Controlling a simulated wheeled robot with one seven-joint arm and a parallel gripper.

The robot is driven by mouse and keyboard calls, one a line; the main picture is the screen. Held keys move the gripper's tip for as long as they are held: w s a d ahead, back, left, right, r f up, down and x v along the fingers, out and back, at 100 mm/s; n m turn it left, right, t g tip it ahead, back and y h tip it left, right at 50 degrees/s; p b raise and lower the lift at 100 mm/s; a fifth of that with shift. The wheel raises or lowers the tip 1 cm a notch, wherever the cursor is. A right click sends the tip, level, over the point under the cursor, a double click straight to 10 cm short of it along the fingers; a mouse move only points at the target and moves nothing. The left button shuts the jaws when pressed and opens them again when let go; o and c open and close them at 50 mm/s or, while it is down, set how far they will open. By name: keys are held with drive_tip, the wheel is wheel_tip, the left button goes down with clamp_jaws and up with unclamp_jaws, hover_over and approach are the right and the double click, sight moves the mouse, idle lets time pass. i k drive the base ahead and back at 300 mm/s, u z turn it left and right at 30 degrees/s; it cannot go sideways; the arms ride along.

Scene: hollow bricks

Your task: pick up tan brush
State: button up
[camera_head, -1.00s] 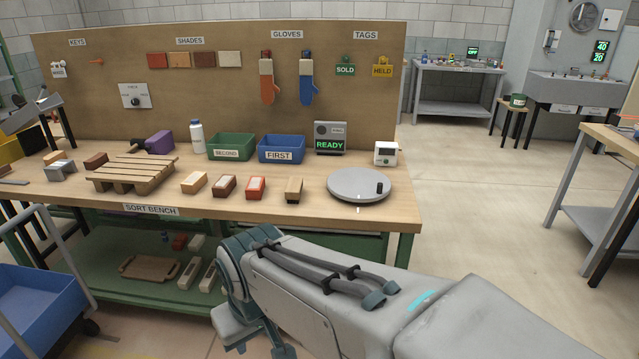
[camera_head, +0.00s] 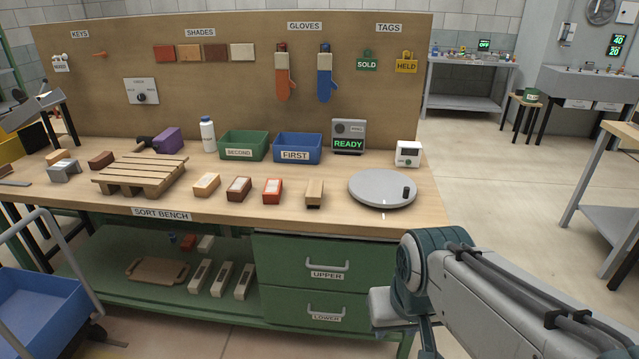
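A small tan block-shaped item with a dark underside, which looks like the tan brush (camera_head: 315,189), lies on the sort bench (camera_head: 330,219). It is near the front edge, between a red hollow brick (camera_head: 272,191) and a grey round turntable (camera_head: 376,190). Nothing touches it. My arm comes in from the lower right, in front of the bench's right end. Its far end runs out of the bottom of the picture, and my gripper's fingers do not show.
A tan brick (camera_head: 206,185) and a brown brick (camera_head: 238,189) stand left of the red one. Behind are a wooden pallet (camera_head: 139,176), a green bin (camera_head: 242,146), a blue bin (camera_head: 297,148) and a white device (camera_head: 408,153). A blue cart (camera_head: 40,305) stands at lower left.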

sight(314, 190)
drive_tip(key=i, duration=1.6)
